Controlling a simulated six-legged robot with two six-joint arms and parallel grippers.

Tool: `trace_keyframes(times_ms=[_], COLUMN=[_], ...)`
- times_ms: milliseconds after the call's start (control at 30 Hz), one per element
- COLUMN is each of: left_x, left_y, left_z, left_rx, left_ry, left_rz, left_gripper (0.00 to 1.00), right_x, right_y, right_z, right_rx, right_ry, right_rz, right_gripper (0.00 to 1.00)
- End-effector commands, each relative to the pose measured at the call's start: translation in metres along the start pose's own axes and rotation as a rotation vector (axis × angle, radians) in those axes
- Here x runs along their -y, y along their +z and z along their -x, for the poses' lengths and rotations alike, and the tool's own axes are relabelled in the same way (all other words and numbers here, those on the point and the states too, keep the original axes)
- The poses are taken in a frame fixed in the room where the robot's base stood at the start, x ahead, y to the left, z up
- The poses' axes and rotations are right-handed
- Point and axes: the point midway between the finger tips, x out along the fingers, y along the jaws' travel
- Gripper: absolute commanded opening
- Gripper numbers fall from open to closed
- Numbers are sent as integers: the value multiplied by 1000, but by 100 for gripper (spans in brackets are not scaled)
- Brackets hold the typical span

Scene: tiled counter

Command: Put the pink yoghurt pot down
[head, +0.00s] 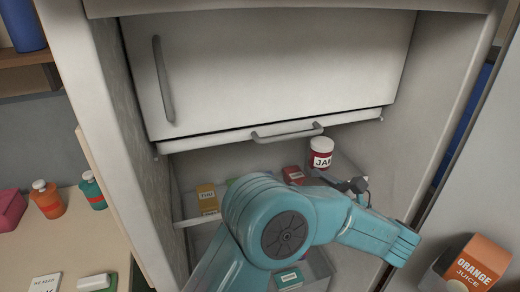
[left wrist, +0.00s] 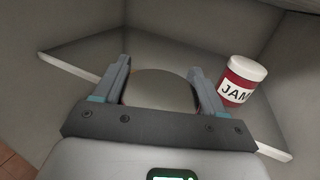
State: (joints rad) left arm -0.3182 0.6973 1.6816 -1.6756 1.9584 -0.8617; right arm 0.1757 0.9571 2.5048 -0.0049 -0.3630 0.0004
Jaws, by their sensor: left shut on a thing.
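My left gripper (left wrist: 160,90) is shut on a round pot, the pink yoghurt pot (left wrist: 160,86). In the left wrist view its grey, disc-like top shows between the two fingers, with a thin reddish edge at the left; its side is mostly hidden. In the head view my left gripper (head: 352,187) is inside the fridge, low and right of the jam jar, and the pot cannot be made out there. I cannot tell whether the pot touches the shelf (left wrist: 82,76). My right gripper is not in view.
A jam jar (head: 321,153) stands close beside my gripper; it also shows in the left wrist view (left wrist: 241,82). A yellow box (head: 207,197) and a red box (head: 293,175) are further left. A closed white compartment door (head: 270,70) hangs above. An orange juice carton (head: 478,262) is at right.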

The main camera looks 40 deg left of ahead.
Motion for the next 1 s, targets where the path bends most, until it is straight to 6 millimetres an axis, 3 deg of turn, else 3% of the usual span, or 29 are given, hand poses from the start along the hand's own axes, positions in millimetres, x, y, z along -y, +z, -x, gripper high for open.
trace_keyframes(times_ms=[400,500,767,933,1000], left_x=[-7,-6,-4,-5,-3], left_y=[2,2,1,2,-11], left_z=[-110,-129,-152,-183,-180], left_rx=[1,1,1,2,1], left_ry=[28,27,24,26,20], left_rz=[3,3,2,3,-2], left_gripper=[30,30,30,30,30], right_x=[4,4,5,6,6], right_y=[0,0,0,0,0], right_z=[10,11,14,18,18], right_rx=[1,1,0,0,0], right_ry=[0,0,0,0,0], right_rz=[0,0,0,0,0], right_gripper=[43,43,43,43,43])
